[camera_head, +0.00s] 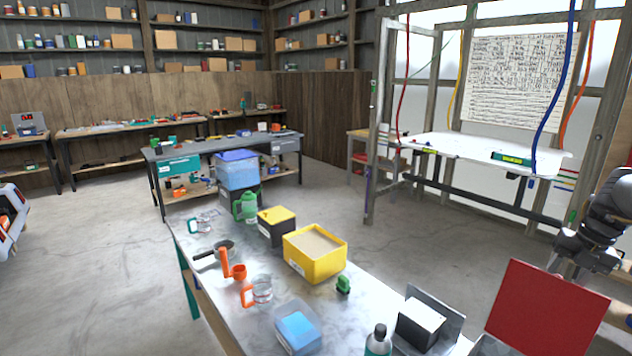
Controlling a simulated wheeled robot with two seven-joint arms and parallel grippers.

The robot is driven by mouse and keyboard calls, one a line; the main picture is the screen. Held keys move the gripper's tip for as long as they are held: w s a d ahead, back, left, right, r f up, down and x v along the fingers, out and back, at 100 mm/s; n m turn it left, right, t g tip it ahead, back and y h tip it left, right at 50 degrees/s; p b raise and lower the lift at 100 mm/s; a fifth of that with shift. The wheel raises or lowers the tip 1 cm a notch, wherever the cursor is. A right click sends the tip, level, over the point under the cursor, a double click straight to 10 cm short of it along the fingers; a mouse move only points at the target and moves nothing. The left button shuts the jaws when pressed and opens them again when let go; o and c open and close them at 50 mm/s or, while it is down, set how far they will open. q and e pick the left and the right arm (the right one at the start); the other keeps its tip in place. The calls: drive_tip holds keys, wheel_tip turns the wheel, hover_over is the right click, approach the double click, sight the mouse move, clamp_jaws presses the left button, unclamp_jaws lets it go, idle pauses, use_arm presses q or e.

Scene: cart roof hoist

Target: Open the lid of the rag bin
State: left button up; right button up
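A red lid-like panel (548,308) stands tilted up at the lower right, behind a grey open-topped box (490,345) that the frame's bottom edge cuts off. It looks like a raised lid, but no label shows that this is the rag bin. My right gripper (562,266) is just above and behind the red panel's upper right part, pointing down. The panel hides part of the space below it, and the fingers are too small and dark to tell open from shut. My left gripper is out of view.
The near workbench (215,262) holds a yellow open box (315,270), a black box with yellow lid (276,232), a blue-topped container (298,328), orange-handled cups and a bottle (378,342).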

drive_tip(key=shift+r, duration=0.15)
drive_tip(key=shift+w+a+p+v, duration=0.2)
drive_tip(key=shift+p+v, duration=0.55)
drive_tip(key=shift+v, duration=0.55)
drive_tip(key=shift+w+a+p+v, duration=0.1)
drive_tip(key=shift+a+p+v, duration=0.15)
drive_tip(key=shift+p+v, duration=0.8)
drive_tip(key=shift+w+a+p+v, duration=0.2)
drive_tip(key=shift+p+v, duration=0.25)
drive_tip(key=shift+v, duration=1.1)
drive_tip(key=shift+s+r, duration=0.1)
drive_tip(key=shift+r, duration=0.1)
